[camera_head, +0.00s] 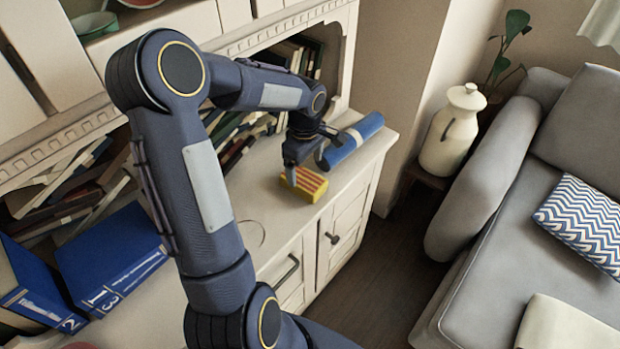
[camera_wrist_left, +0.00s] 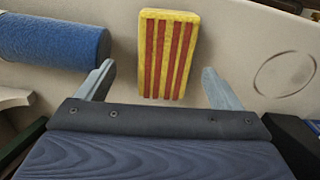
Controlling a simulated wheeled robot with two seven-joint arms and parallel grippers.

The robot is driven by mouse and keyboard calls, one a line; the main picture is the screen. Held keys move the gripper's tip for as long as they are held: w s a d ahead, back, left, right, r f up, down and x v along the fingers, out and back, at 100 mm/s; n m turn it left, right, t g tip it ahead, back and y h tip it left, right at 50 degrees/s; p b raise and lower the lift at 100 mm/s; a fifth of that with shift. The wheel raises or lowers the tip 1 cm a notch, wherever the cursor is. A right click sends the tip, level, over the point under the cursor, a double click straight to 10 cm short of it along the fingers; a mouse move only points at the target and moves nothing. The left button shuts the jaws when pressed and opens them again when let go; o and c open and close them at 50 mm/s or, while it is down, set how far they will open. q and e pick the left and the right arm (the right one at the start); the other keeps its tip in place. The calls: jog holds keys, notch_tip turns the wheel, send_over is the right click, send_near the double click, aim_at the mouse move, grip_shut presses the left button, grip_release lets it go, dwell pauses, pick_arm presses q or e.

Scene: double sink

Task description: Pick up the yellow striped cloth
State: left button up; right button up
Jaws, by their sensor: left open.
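The yellow cloth with red stripes (camera_head: 305,184) is a thick block-like piece lying on the cabinet top near its front edge. In the left wrist view the striped cloth (camera_wrist_left: 168,55) lies ahead of and between the two fingers. My left gripper (camera_head: 290,170) is just above and beside the cloth in the head view. In the left wrist view my left gripper (camera_wrist_left: 158,84) is open, with a finger on each side and nothing held. A gap shows between each finger and the cloth. My right gripper is not in view.
A rolled blue towel (camera_head: 352,141) lies close by, also in the wrist view (camera_wrist_left: 55,42). Shelves of books (camera_head: 85,180) stand behind, with blue binders (camera_head: 108,255) at the left. The cabinet's front edge drops to the floor. A white jug (camera_head: 452,130) and grey sofa (camera_head: 500,240) stand right.

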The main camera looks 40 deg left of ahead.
aim_at(303, 177)
pick_arm(q)
jog(key=f, duration=0.5)
jog(key=shift+s+a+f+p, duration=0.1)
jog(key=shift+s+a+p, duration=0.05)
jog(key=shift+s+p, duration=0.15)
jog(key=shift+c, duration=0.5)
jog(key=c, duration=1)
